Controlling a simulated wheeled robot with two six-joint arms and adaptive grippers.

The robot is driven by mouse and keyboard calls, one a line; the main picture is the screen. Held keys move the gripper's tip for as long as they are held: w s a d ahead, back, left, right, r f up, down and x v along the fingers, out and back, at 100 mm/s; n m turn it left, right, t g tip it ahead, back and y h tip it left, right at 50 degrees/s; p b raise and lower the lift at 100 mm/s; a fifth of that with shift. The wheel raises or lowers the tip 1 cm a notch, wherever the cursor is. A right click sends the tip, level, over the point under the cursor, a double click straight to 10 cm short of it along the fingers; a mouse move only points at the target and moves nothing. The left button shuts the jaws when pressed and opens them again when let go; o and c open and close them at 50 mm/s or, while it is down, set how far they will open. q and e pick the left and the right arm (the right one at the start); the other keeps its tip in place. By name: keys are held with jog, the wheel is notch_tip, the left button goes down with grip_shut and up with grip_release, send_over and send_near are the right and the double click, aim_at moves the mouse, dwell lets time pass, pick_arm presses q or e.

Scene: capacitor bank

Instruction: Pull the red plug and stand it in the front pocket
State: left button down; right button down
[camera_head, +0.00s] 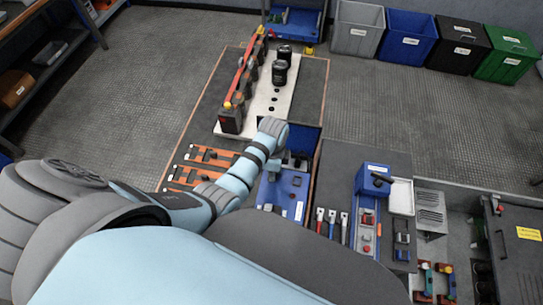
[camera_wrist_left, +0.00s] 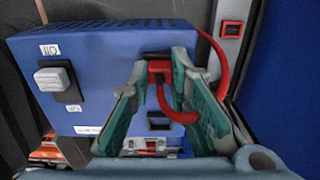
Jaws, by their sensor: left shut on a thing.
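The red plug (camera_wrist_left: 159,67) is at the upper face of a blue box (camera_wrist_left: 100,75) in the left wrist view. My left gripper (camera_wrist_left: 159,75) is shut on it, one green-padded finger on each side. A red cable (camera_wrist_left: 215,60) loops from the plug area and over the box's right edge. I cannot tell how deep the plug sits in its socket. A dark rectangular opening (camera_wrist_left: 159,121) lies below the plug; I cannot tell if it is the front pocket. In the head view, my left forearm partly covers the blue box (camera_head: 270,188). My right gripper is not in view.
A pale switch knob (camera_wrist_left: 53,77) sticks out of the box's left part. In the head view, a white plate (camera_head: 258,105) with black cylinders and a red bar stands beyond my arm. Red and blue-handled tools (camera_head: 331,216) lie to the right.

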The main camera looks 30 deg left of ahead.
pick_arm(q)
jog(key=shift+s+d+f, duration=0.15)
jog(key=shift+s+f, duration=0.3)
jog(key=shift+s, duration=0.05)
jog(key=c, duration=1.5)
grip_release()
jog(key=shift+o, duration=0.3)
jog(key=shift+w+f+g, duration=0.25)
jog(key=shift+w+g, duration=0.05)
jog(key=shift+w, duration=0.15)
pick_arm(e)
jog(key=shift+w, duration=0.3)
pick_arm(q)
jog(key=shift+r, duration=0.15)
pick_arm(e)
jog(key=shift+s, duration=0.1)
pick_arm(q)
jog(key=shift+r, duration=0.15)
notch_tip(320, 180, up, 12)
jog(key=shift+w, duration=0.15)
